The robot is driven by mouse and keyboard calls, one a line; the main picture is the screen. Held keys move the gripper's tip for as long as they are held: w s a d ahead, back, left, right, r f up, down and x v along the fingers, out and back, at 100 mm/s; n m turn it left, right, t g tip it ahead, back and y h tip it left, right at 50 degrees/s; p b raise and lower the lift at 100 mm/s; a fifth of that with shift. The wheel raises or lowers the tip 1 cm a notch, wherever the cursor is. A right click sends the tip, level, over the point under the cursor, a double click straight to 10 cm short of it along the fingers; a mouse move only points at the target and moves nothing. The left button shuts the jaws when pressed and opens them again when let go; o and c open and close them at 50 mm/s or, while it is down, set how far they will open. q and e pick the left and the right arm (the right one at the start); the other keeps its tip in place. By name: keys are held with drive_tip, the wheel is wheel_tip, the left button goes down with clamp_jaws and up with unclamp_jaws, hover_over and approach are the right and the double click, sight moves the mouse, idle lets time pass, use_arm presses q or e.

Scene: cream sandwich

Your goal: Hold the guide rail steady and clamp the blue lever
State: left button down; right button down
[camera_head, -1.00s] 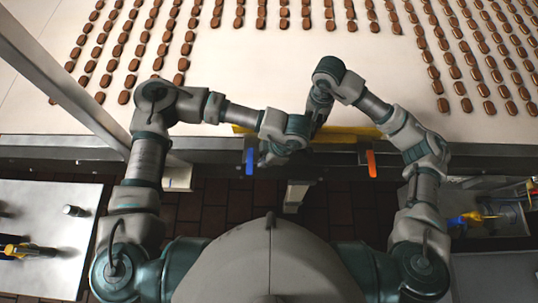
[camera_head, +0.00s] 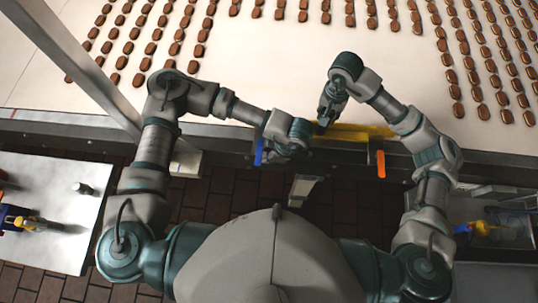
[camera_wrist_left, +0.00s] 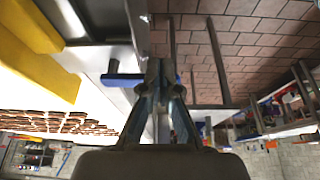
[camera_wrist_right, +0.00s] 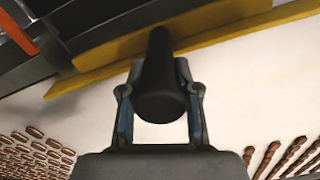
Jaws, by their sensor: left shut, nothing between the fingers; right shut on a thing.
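The yellow guide rail (camera_head: 355,133) lies along the near edge of the white conveyor. In the right wrist view it is a yellow strip (camera_wrist_right: 110,55) behind a black cylindrical handle (camera_wrist_right: 161,70). My right gripper (camera_head: 322,127) is shut on this handle. The blue lever (camera_head: 259,153) hangs at the conveyor's front edge, left of the orange lever. My left gripper (camera_head: 281,154) is close to the blue lever's right side. In the left wrist view, its closed, empty fingertips (camera_wrist_left: 160,78) are beside the blue lever (camera_wrist_left: 122,79). My left arm hides the rail's left part.
An orange lever (camera_head: 381,164) hangs farther right on the front edge. Rows of brown chocolates (camera_head: 150,48) lie on the white conveyor (camera_head: 270,70). A metal post (camera_head: 80,65) slants across the left. A metal table (camera_head: 60,190) stands at left.

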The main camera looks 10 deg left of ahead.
sight(256, 160)
use_arm(q)
drive_tip(key=shift+s+a+m, duration=0.1)
drive_tip(key=shift+a+m, duration=0.15)
drive_tip(key=shift+m, duration=0.05)
drive_tip(key=shift+s+a+m+t, duration=0.15)
drive_tip(key=shift+a+m+t, duration=0.1)
drive_tip(key=shift+a+m, duration=0.35)
drive_tip(key=shift+s+a+m+t, duration=0.1)
drive_tip(key=shift+a+m+t, duration=0.2)
drive_tip(key=shift+a, duration=0.45)
drive_tip(key=shift+r, duration=0.1)
